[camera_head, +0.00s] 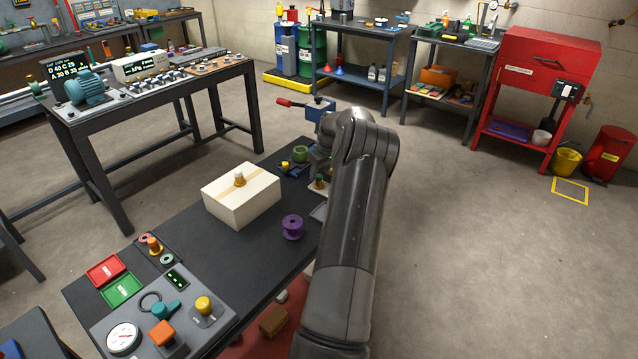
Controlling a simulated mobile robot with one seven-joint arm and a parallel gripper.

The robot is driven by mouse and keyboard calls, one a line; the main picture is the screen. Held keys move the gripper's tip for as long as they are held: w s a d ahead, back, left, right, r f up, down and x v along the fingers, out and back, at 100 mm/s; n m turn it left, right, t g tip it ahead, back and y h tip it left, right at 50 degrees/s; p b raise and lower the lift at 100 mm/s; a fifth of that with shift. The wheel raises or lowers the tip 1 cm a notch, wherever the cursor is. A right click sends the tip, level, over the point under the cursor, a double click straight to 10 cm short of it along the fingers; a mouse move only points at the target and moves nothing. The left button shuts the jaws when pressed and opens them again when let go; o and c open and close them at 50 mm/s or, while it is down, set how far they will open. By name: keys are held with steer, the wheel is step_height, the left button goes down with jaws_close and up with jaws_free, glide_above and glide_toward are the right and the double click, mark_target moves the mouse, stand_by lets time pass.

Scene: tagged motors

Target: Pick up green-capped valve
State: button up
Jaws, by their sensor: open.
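A small valve with a green cap (319,179) and a brass-coloured body stands on a light plate near the right edge of the dark workbench (262,262). My gripper (318,168) is at the end of my arm, just above and beside this valve. My wrist and forearm cover most of the gripper, so its fingertips are hard to make out. It is open, and nothing shows held in it. I cannot tell whether it touches the valve.
A cream box (240,203) with a small brass valve (239,178) on top stands left of the gripper. A purple spool (292,227), a green ring (300,154) and a blue vise (318,109) with a red handle are nearby. Bare bench lies left of the spool.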

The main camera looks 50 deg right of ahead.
mark_target(319, 176)
steer(key=x, duration=0.3)
steer(key=shift+a+f, duration=0.15)
jaws_close()
stand_by(0.3)
